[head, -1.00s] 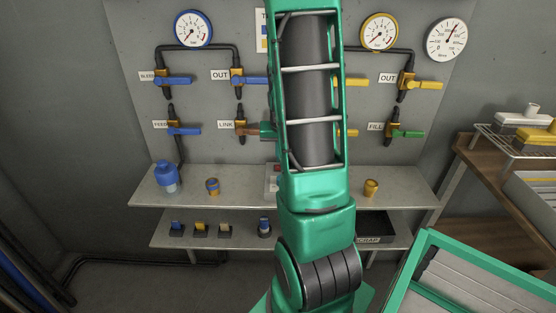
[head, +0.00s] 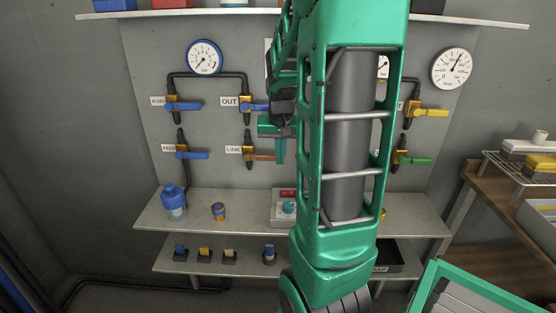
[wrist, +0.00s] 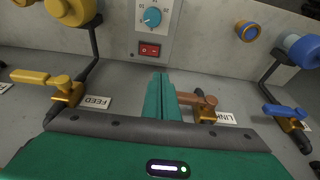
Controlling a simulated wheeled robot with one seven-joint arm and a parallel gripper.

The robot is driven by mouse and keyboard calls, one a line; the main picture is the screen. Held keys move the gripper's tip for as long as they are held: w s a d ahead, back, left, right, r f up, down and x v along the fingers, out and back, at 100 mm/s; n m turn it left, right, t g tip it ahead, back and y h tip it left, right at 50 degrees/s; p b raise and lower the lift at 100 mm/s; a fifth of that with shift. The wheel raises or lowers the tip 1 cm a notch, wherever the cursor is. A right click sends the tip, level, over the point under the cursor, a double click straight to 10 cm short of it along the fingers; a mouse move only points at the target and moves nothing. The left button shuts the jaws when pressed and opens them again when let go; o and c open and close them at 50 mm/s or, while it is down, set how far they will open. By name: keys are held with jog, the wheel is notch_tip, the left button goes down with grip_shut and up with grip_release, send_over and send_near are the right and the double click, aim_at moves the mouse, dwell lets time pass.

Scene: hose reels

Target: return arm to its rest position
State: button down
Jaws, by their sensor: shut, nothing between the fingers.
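My green arm fills the middle of the head view, upright and bent over at the top. My gripper (head: 280,152) hangs behind the arm, close to the brown-handled LINK valve (head: 258,156), partly hidden by the arm. In the wrist view my gripper (wrist: 163,82) has its two green fingers together with nothing between them. There the brown LINK handle (wrist: 196,100) lies just right of the fingers; I cannot tell whether they touch.
Blue-handled valves (head: 188,106) and a gauge (head: 205,56) are on the left of the panel. A control box (head: 284,208) stands on the shelf (head: 245,205), partly behind my arm. An upper shelf (head: 160,13) crosses the top. A green-rimmed bin (head: 470,276) is at lower right.

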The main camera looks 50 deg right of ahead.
dwell(0.4)
jog(key=s+a+r+n+g+y, duration=0.1)
jog(key=s+a+n+g+y, duration=0.1)
jog(key=s+a, duration=1.6)
jog(key=shift+s+a+n+y, duration=0.35)
jog(key=shift+a+n, duration=0.15)
jog(key=shift+n, duration=0.4)
jog(key=shift+a, duration=0.1)
